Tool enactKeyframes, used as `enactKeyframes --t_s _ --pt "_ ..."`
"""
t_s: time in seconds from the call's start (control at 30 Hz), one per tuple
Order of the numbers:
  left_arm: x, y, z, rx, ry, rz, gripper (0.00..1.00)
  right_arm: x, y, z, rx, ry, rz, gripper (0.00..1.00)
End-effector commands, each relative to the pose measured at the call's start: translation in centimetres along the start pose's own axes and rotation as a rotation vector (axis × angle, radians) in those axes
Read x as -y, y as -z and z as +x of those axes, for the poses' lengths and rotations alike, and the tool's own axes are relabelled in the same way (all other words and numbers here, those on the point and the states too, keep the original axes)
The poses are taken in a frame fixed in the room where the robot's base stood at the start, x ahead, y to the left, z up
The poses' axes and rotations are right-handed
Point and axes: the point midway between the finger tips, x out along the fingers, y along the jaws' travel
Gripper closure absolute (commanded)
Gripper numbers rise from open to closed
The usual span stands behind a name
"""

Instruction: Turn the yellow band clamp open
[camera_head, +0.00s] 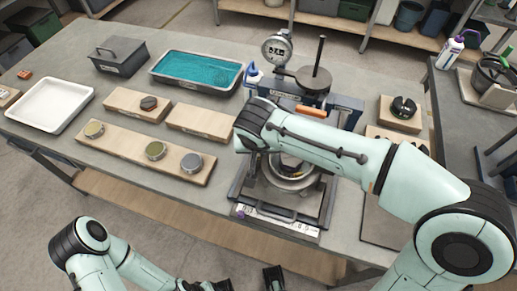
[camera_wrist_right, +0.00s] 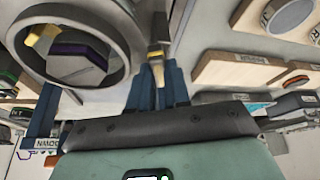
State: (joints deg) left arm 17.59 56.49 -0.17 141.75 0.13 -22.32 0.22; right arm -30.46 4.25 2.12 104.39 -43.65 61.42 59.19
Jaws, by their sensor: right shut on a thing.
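In the right wrist view, a narrow yellow piece of the band clamp (camera_wrist_right: 157,54) stands beside the outside of a large grey ring (camera_wrist_right: 125,62). Another yellow piece (camera_wrist_right: 42,38) shows inside the ring, near a dark block with a purple edge. My right gripper (camera_wrist_right: 156,75) is shut on the narrow yellow piece; the exact contact is hard to see. In the head view, my forearm hides that gripper, and the ring (camera_head: 291,181) shows below the arm, in a dark frame. My left gripper (camera_head: 248,281) is open and empty at the bottom edge, fingers apart, away from the clamp.
A blue press with a dial gauge (camera_head: 277,49) and an orange handle (camera_head: 310,112) stands behind my right arm. Wooden boards with round pieces (camera_head: 145,153), a white tray (camera_head: 50,104) and a teal-filled tray (camera_head: 198,70) lie to the left. The table's front left is clear.

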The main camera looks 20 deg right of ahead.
Motion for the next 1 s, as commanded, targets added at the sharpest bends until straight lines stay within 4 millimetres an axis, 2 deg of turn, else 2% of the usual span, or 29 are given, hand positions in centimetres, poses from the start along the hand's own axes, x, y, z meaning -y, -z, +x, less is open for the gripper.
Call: enactKeyframes --t_s 0.23,0.5,1.0 --pt "0.06 0.32 0.53 -0.010 -0.002 0.002 0.57 0.31 0.01 0.00 0.000 -0.071 0.175 1.00" --pt "0.06 0.47 0.67 -0.015 -0.003 0.002 0.57 0.39 0.07 -0.02 0.001 -0.121 0.295 1.00" --pt "0.07 0.52 0.70 -0.016 -0.004 0.002 0.57 0.42 0.06 -0.01 0.002 -0.141 0.344 1.00"
